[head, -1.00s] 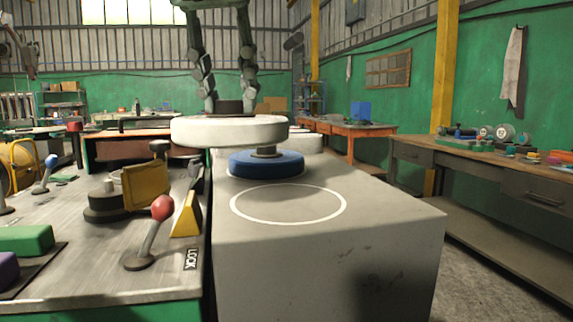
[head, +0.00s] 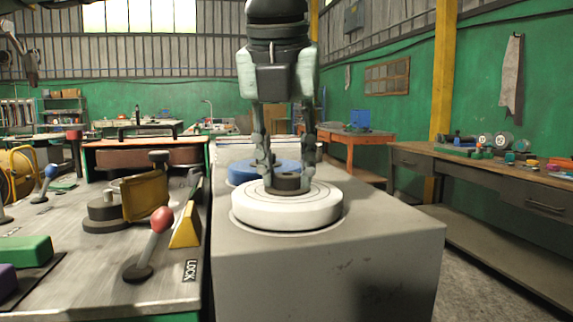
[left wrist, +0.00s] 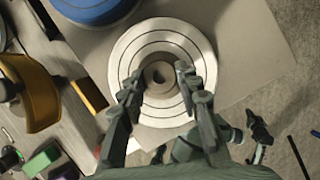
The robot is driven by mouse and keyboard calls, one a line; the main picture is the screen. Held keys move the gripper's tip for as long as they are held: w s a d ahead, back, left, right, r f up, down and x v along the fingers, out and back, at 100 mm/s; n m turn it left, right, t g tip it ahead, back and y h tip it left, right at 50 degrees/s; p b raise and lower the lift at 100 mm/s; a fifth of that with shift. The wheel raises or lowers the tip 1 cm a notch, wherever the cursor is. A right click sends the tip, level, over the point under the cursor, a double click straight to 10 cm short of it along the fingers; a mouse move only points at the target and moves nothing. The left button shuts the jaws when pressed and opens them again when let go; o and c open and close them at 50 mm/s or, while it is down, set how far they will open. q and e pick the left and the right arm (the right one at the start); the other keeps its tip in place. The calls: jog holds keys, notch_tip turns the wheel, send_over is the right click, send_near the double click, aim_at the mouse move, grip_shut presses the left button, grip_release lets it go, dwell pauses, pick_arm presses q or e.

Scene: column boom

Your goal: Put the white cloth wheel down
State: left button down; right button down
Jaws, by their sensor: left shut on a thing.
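The white cloth wheel (head: 287,212) lies flat on the grey block (head: 330,280), over the white ring marked on its top. A thin edge of that ring shows around the wheel's base. My left gripper (head: 288,178) comes down from above, its fingers on either side of the wheel's dark hub, shut on it. In the left wrist view the gripper (left wrist: 158,78) straddles the hub, with the white wheel (left wrist: 160,38) spread around it. A blue wheel (head: 239,173) sits just behind, partly hidden; it also shows in the left wrist view (left wrist: 95,10). My right gripper is not seen.
Left of the block stands a metal bench with a red-knobbed lever (head: 161,219), a yellow wedge (head: 186,226) and a LOCK label (head: 191,270). A workbench (head: 500,178) with small items runs along the right wall. The block's front top is clear.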

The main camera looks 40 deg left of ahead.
pick_arm(q)
jog(key=c, duration=1.1)
grip_release()
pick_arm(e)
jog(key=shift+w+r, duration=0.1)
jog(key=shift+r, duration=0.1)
pick_arm(q)
jog(key=v, duration=1.2)
jog(key=shift+p, duration=0.35)
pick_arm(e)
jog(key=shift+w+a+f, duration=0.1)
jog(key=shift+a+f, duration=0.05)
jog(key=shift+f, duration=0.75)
